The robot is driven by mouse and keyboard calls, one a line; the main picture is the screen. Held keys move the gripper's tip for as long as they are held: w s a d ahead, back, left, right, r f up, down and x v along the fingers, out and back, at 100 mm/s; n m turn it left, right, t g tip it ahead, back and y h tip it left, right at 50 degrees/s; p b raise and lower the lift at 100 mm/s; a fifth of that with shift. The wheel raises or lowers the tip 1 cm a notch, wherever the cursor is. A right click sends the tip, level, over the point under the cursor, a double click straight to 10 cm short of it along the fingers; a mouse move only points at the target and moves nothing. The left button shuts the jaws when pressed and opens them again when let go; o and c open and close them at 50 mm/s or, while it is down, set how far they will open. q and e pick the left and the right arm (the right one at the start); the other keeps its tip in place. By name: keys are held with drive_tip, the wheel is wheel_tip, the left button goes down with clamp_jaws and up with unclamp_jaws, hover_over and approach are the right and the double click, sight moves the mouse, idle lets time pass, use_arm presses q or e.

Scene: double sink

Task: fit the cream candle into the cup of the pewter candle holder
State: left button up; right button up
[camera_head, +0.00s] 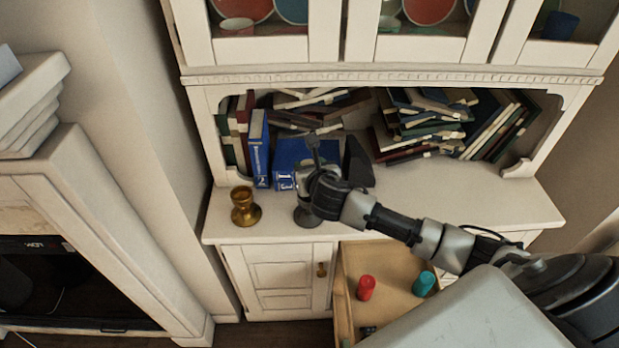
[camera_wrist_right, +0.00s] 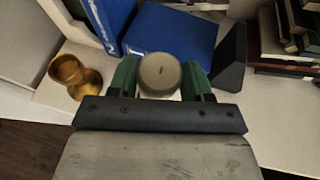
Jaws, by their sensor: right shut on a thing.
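The cream candle (camera_wrist_right: 160,75) shows end-on as a pale round top with a small dark wick in the right wrist view. My right gripper (camera_head: 306,178) is shut on it, with one green finger pad on each side. In the head view the gripper is over the worktop of the cabinet. The pewter candle holder (camera_head: 307,217) stands on that worktop, directly below the gripper. Its dark foot shows, but its cup is mostly hidden by the gripper. I cannot tell whether the candle is in the cup or above it. My left gripper is not in view.
A brass holder (camera_head: 245,207) stands to the left on the worktop (camera_head: 440,205). Blue books (camera_head: 259,150) and a dark wedge-shaped thing (camera_head: 357,161) are close behind the gripper. Below, an open drawer (camera_head: 388,262) holds a red candle (camera_head: 366,287) and a teal candle (camera_head: 423,284).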

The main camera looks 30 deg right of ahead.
drive_tip(key=shift+f, duration=2.1)
drive_tip(key=o, duration=1)
drive_tip(key=shift+f, duration=0.1)
drive_tip(key=shift+c, duration=0.2)
drive_tip(key=v, duration=1.2)
